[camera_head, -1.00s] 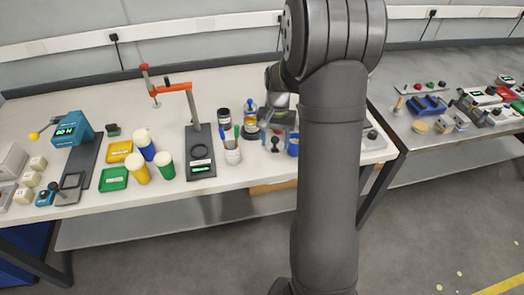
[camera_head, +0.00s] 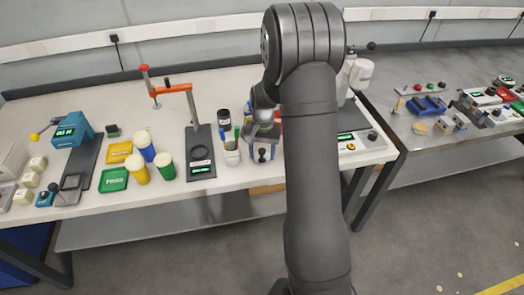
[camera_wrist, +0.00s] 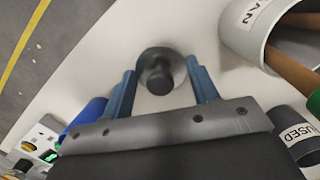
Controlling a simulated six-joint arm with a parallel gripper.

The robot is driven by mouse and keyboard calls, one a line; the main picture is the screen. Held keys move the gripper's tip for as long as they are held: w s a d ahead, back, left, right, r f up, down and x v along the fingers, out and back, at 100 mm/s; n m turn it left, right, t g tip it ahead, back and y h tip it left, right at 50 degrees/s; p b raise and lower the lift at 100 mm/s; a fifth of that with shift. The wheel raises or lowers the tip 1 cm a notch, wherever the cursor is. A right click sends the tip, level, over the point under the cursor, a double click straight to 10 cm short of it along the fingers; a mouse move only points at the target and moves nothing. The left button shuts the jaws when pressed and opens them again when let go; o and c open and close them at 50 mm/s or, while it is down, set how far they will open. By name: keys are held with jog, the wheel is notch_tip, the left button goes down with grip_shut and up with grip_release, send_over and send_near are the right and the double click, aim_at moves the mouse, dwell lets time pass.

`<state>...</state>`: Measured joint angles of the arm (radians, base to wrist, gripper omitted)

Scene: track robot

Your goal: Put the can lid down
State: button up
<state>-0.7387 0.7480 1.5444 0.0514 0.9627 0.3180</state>
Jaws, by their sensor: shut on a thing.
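My gripper (camera_wrist: 160,72) is shut on the can lid (camera_wrist: 147,84), a small round grey disc with a black knob. In the wrist view the lid sits between the two blue fingers, over the white bench top. In the head view my gripper (camera_head: 263,146) and the lid (camera_head: 262,153) show near the front of the bench, just right of the white cup. I cannot tell whether the lid touches the bench. The can itself is not clearly seen; my arm hides part of the bench.
The white cup (camera_head: 232,155) with brushes stands close on the left; its label partly shows in the wrist view (camera_wrist: 240,30). A dark container marked USED (camera_wrist: 297,130) and a blue thing (camera_wrist: 85,117) are near. A black stand (camera_head: 201,170) is further left.

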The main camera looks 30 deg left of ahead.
aim_at(262, 151)
jog(key=o, duration=1)
jog(key=shift+f, duration=0.1)
jog(key=r, duration=0.4)
jog(key=w+r, duration=0.1)
jog(key=r, duration=0.7)
jog(key=shift+w+a+r, duration=0.15)
jog(key=shift+w+a, duration=0.05)
jog(key=shift+a, duration=0.05)
jog(key=f, duration=0.4)
jog(key=s+f, duration=0.1)
jog(key=f, duration=0.7)
jog(key=shift+s+d+f, duration=0.1)
jog(key=shift+s+d, duration=0.1)
jog(key=shift+d, duration=0.05)
jog(key=shift+r, duration=2)
jog(key=shift+f, duration=0.1)
